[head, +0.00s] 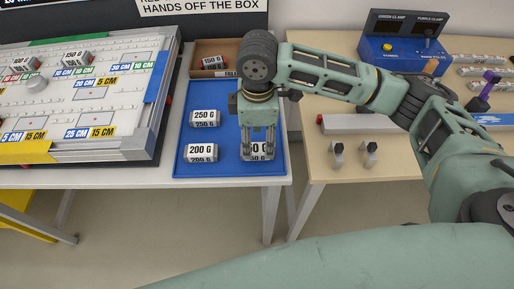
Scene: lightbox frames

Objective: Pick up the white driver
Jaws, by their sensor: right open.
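I cannot make out a white driver in the head view. My right gripper (258,156) points down over the blue tray (224,172), and its jaws are open. Its fingers stand in front of a silver weight (256,147) at the tray's front right and partly hide its label. I cannot tell whether they touch it. Two more silver weights lie on the tray, one marked 250 G (205,119) and one marked 200 G (201,152). My left gripper is not in view.
A 150 G weight (214,63) lies in a brown box (204,79) behind the tray. A marked board (108,122) fills the left. The right bench (322,178) holds a blue clamp box (402,57), metal posts, a purple-black tool (485,90) and silver bars. A gap separates the tables.

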